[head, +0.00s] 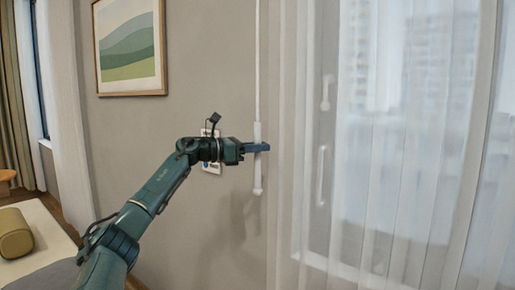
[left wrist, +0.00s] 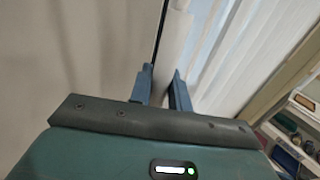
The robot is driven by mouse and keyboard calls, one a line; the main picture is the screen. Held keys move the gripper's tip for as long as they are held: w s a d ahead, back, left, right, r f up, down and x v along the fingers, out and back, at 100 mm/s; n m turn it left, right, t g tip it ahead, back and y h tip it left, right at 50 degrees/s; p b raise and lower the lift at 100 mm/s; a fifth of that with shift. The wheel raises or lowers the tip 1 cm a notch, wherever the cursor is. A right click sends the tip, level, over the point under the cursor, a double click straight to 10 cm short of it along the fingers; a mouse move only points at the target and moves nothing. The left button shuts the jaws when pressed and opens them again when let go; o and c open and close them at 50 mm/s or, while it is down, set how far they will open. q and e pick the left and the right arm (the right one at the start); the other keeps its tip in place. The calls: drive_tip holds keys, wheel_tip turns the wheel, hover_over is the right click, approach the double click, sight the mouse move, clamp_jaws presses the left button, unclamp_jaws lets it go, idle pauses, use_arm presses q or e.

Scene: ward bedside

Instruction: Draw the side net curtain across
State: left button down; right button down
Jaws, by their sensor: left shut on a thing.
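The sheer white net curtain (head: 395,190) hangs in folds over the window at the right of the head view. It also shows at the upper right of the left wrist view (left wrist: 232,62). A thin white draw wand (head: 257,70) with a thicker handle hangs straight down at the curtain's left edge. My left gripper (head: 262,147) is shut on the wand's handle, with the handle's lower end showing below the fingers. In the left wrist view the white wand (left wrist: 172,48) stands between the two blue fingers. My right gripper is not in view.
A framed landscape picture (head: 130,47) hangs on the beige wall at the left. A bed with an olive bolster (head: 15,233) is at the lower left. Window handles (head: 321,175) show behind the net. A shelf with small items (left wrist: 295,130) is at the right in the left wrist view.

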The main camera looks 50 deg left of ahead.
use_arm(q)
drive_tip(key=shift+s+a, duration=0.1)
drive_tip(key=shift+a, duration=0.35)
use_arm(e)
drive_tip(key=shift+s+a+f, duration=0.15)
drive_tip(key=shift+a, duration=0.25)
use_arm(q)
drive_tip(key=shift+r, duration=0.1)
drive_tip(key=c, duration=1.4)
unclamp_jaws()
drive_tip(key=shift+a, duration=0.15)
drive_tip(key=shift+c, duration=0.2)
drive_tip(key=shift+o, duration=0.5)
drive_tip(key=shift+s, duration=0.1)
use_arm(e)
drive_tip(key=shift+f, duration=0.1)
